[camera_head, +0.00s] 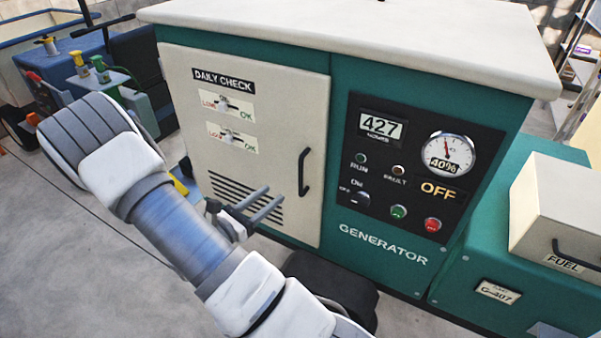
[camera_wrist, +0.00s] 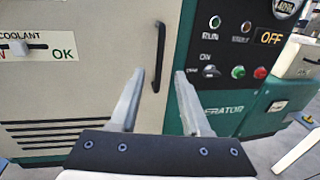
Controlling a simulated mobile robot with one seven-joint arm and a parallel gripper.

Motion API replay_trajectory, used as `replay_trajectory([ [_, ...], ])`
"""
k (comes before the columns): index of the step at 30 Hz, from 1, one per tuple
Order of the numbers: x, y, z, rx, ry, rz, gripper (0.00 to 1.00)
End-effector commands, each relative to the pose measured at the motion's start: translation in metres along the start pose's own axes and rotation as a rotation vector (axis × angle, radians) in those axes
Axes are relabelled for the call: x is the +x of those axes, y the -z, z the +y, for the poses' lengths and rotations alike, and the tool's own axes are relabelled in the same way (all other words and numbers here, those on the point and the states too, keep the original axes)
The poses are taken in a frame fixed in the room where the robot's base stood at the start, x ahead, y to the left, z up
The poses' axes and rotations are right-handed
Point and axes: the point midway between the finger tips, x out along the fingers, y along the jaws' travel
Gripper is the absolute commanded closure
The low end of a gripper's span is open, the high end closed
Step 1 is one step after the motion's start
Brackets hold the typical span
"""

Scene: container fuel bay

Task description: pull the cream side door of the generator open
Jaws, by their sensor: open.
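The generator (camera_head: 345,228) is a green cabinet with a cream top. Its cream side door (camera_head: 240,150) is on the left of the front face and looks shut, flush with the cabinet. A black upright bar handle (camera_head: 304,172) sits near the door's right edge. My gripper (camera_head: 273,202) is open and empty, left of and below the handle in the head view. In the wrist view the handle (camera_wrist: 158,57) stands beyond and above the fingertips, between the lines of the two fingers (camera_wrist: 160,74). The fingers do not appear to touch it.
A black control panel (camera_head: 415,165) with gauge and buttons is right of the door. A cream fuel box (camera_head: 560,205) sits on a green base at right. A blue cart (camera_head: 95,80) with bottles stands at back left. Floor (camera_head: 80,270) at left is clear.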

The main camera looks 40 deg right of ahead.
Motion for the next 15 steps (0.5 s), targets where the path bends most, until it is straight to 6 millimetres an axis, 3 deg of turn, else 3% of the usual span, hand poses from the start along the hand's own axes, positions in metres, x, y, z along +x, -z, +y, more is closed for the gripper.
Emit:
replay_trajectory([
  [9,0.071,0.001,-0.002,0.001,0.005,0.000,0.53],
  [15,0.105,0.001,-0.001,0.001,0.003,0.001,0.53],
])
